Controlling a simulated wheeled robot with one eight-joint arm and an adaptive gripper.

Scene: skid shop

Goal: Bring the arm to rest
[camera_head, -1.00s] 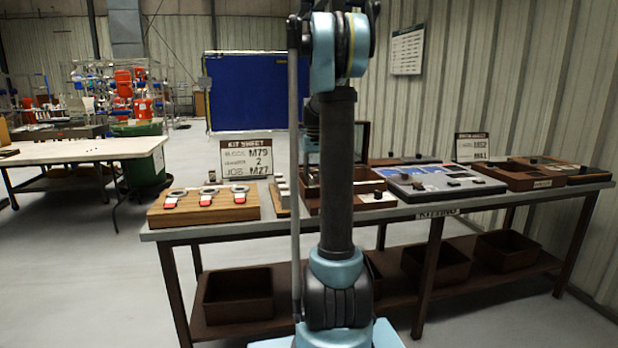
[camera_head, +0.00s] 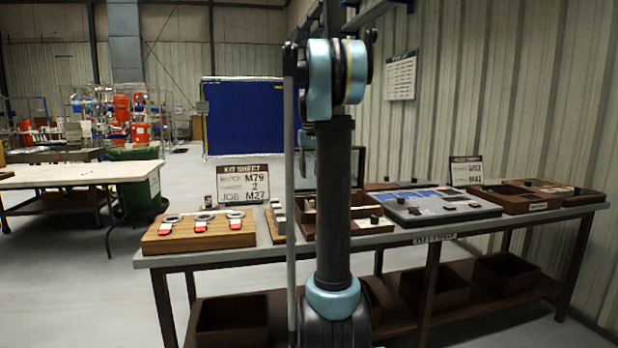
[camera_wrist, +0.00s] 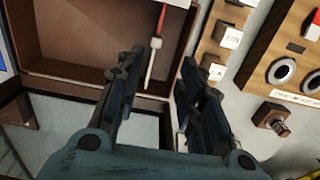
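My gripper (camera_wrist: 162,62) shows in the wrist view with its two dark fingers apart and nothing held between them. It is above a brown open tray (camera_wrist: 75,85), whose edge runs behind the fingertips. A thin tool with a red part and a pale end (camera_wrist: 153,48) lies beyond the fingers, apart from them as far as I can tell. In the head view my arm (camera_head: 335,200) stands upright in front of the bench; the gripper is hidden there.
The kitting bench (camera_head: 200,258) spans the front. Bins (camera_head: 232,322) sit on the lower shelf.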

